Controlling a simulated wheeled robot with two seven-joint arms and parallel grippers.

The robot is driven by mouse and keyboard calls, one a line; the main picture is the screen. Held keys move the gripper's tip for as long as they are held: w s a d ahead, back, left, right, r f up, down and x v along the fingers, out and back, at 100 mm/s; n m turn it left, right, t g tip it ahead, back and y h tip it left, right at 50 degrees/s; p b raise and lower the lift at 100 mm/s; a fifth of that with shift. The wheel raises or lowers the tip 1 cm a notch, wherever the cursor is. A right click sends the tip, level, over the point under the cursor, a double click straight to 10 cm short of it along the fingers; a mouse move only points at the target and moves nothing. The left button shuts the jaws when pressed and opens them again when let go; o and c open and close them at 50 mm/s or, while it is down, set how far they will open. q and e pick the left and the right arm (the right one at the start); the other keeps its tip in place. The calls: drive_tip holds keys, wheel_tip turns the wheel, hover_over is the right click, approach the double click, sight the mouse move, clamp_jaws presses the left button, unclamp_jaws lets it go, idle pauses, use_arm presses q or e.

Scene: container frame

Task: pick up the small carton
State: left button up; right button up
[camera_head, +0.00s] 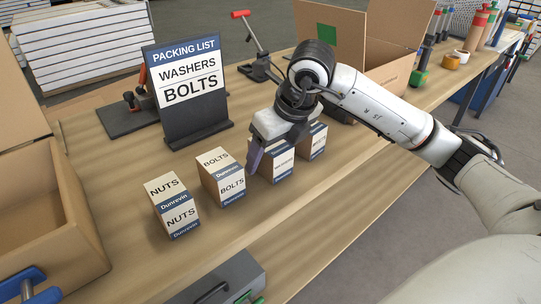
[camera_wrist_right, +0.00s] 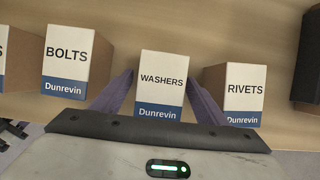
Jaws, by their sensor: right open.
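A row of small white-and-brown cartons with blue bands stands on the wooden table. The washers carton (camera_head: 277,165) is third from the left, partly hidden by my right gripper (camera_head: 270,148). In the right wrist view the washers carton (camera_wrist_right: 162,82) stands between the two purple fingers of the open right gripper (camera_wrist_right: 160,92), one on each side. I cannot tell whether either finger touches it. Beside it are the bolts carton (camera_head: 222,178) on the left and the rivets carton (camera_head: 314,142) on the right. The nuts carton (camera_head: 175,207) is farthest left. My left gripper is not visible.
A packing list sign (camera_head: 190,85) reading washers and bolts stands behind the cartons. Open cardboard boxes stand at the left (camera_head: 75,235) and back right (camera_head: 335,35). A grey case (camera_head: 222,280) is at the front edge. Neighbouring cartons leave narrow gaps beside the fingers.

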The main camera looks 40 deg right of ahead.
drive_tip(key=shift+c, duration=0.4)
drive_tip(key=c, duration=1.3)
